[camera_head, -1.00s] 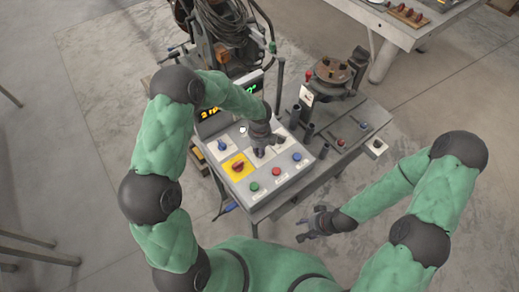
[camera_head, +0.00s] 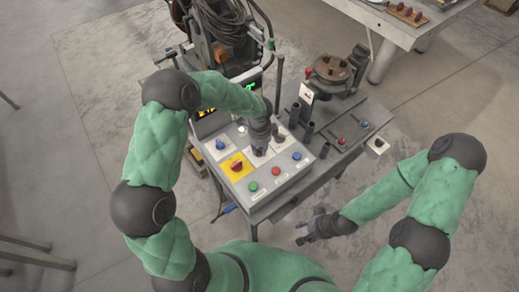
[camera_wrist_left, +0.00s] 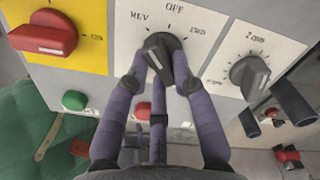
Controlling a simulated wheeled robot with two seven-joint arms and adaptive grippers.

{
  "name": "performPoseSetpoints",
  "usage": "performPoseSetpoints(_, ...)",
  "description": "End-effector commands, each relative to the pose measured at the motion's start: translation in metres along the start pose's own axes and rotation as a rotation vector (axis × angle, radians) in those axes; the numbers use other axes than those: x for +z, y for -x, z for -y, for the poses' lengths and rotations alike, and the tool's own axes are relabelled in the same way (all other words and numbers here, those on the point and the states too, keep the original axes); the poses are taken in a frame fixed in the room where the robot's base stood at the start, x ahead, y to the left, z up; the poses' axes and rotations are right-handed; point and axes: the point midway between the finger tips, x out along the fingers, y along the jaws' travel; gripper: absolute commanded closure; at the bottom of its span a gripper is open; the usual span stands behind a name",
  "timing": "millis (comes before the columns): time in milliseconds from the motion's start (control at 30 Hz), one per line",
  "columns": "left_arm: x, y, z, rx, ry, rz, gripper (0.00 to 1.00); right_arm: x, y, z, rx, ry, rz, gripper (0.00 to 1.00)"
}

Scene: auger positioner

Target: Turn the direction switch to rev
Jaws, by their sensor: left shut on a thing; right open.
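The direction switch (camera_wrist_left: 160,46) is a dark grey knob on a white plate marked REV, OFF and FWD in the left wrist view. Its bar slants from upper left to lower right; one end appears turned toward the REV side, but the fingers partly hide it. My left gripper (camera_wrist_left: 163,72) is shut on the knob, with purple fingers on either side of it. In the head view my left gripper (camera_head: 261,150) is over the control panel (camera_head: 270,188) and hides the switch. My right gripper (camera_head: 310,232) is open and empty, low and right of the panel.
A red rotary switch on a yellow plate (camera_wrist_left: 45,35) is left of the direction switch, and a grey speed knob (camera_wrist_left: 250,73) is right of it. Green (camera_head: 253,187) and red (camera_head: 276,172) buttons line the panel front. A round fixture (camera_head: 331,70) stands behind right.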

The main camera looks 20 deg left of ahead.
Motion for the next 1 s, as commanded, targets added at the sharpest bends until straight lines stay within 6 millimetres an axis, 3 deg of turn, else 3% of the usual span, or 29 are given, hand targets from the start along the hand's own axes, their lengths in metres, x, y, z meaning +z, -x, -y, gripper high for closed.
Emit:
performPoseSetpoints(700,-0.0007,0.0011,0.0015,-0.003,0.08,-0.001,1.0,-0.0002,-0.0032,-0.0012,0.0,0.0,0.0,0.51)
performPoseSetpoints(733,-0.0007,0.0011,0.0016,-0.003,0.08,-0.001,0.67,-0.0002,-0.0032,-0.0012,0.0,0.0,0.0,0.51)
performPoseSetpoints(800,-0.0006,0.0011,0.0016,-0.003,0.08,-0.001,0.51,-0.0002,-0.0032,-0.0012,0.0,0.0,0.0,0.51)
performPoseSetpoints(1000,-0.0005,0.0006,0.001,-0.002,0.078,-0.001,0.51,-0.0002,-0.0032,-0.0012,0.0,0.0,0.0,0.51)
